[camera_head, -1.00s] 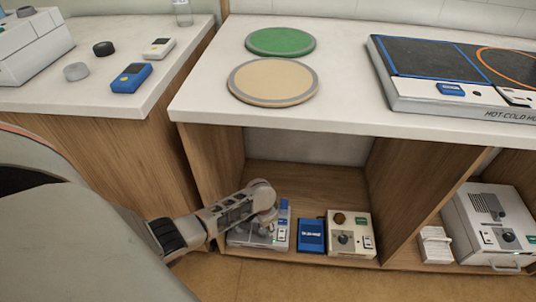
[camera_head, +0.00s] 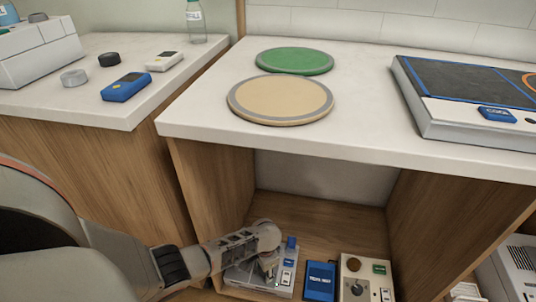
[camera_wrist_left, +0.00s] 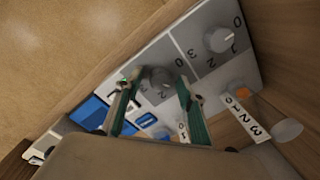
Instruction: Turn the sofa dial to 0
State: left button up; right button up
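A grey and white control box (camera_head: 262,281) sits in the low cubby under the counter. My left gripper (camera_head: 270,268) reaches down over it. In the left wrist view the box's panel (camera_wrist_left: 188,28) carries a grey dial (camera_wrist_left: 160,78) and another dial (camera_wrist_left: 219,40), each with printed numbers. My left gripper (camera_wrist_left: 156,82) is open, its green-padded fingers on either side of the first dial with gaps visible. Contact cannot be told. I cannot read which dial is the sofa one. My right gripper is not in view.
A blue box (camera_head: 320,281) and a beige box (camera_head: 362,278) with a knob stand right of the control box. The cubby's wooden side walls (camera_head: 208,190) and the white counter (camera_head: 200,112) above enclose the space. Round green (camera_head: 295,60) and tan (camera_head: 280,99) mats lie on the counter.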

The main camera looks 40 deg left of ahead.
pick_arm(q)
jog(key=shift+w, duration=0.15)
jog(key=c, duration=1.1)
